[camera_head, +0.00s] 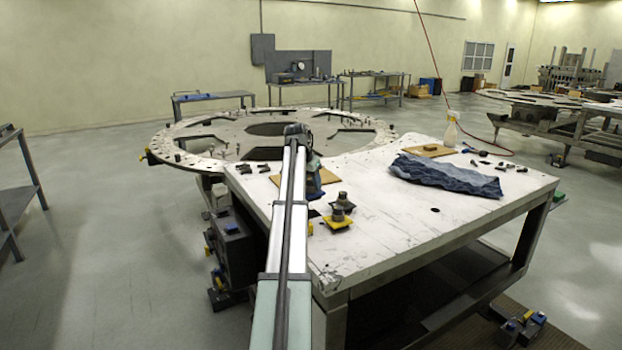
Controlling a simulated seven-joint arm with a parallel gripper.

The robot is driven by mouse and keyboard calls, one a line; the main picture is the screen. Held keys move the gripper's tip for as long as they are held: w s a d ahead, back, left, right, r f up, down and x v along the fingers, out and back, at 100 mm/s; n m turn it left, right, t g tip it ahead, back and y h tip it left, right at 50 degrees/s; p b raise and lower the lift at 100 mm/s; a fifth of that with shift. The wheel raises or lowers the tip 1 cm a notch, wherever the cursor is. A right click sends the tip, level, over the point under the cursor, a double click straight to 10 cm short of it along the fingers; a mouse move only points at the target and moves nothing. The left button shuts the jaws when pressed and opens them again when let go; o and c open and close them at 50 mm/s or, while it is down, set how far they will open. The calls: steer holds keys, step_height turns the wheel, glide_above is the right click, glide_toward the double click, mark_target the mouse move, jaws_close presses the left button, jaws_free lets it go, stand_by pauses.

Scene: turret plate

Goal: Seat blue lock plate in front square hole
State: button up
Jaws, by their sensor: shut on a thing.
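My gripper (314,188) points down over the near left part of the white table, at the end of my arm, and is partly hidden by it. A small patch of blue, which looks like the blue lock plate (313,213), shows just below the fingers. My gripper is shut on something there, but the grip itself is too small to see. I cannot tell whether the plate touches the table. The big round turret plate (225,136) lies beyond the table, with several openings and pegs. I cannot make out which opening is the front square hole.
Two yellow plates with grey knobs (338,219) (343,202) stand right of my gripper; a yellow bit shows beside my arm. The white table (400,235) also bears a blue cloth (445,174), a spray bottle (450,130), wooden boards and small parts. Its front middle is clear.

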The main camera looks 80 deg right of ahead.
steer(key=shift+f, duration=2.8)
steer(key=shift+f, duration=1.35)
stand_by(1.5)
steer(key=o, duration=1.3)
steer(key=shift+o, duration=0.5)
steer(key=shift+o, duration=1.1)
steer(key=shift+r, duration=0.1)
steer(key=shift+r, duration=3.4)
